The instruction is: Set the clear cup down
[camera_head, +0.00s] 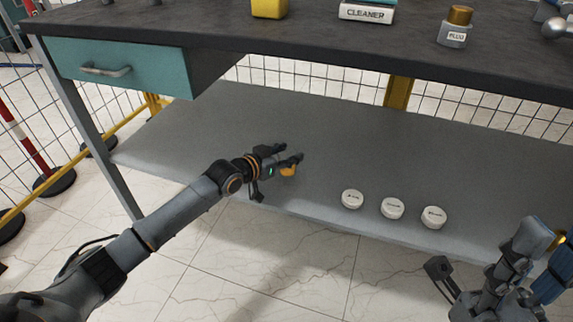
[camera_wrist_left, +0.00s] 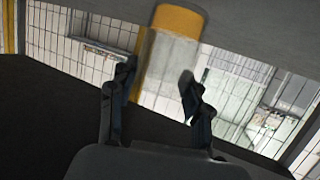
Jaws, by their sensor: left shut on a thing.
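My left gripper (camera_head: 284,158) reaches in from the left, over the near-left part of the grey lower shelf (camera_head: 330,140). It is shut on the clear cup. In the wrist view the clear cup (camera_wrist_left: 153,62) stands out between the two fingers of the left gripper (camera_wrist_left: 158,88), with see-through sides and an orange end at the top of the picture. In the head view only the cup's orange part (camera_head: 289,170) shows clearly by the fingertips. I cannot tell whether the cup touches the shelf. Part of my right arm shows at the lower right; its jaw state is unclear.
Three white round lidded containers (camera_head: 392,208) stand in a row near the shelf's front edge, right of my left gripper. The dark tabletop (camera_head: 300,40) is above, with a teal drawer (camera_head: 118,68) at left. The shelf behind the gripper is bare.

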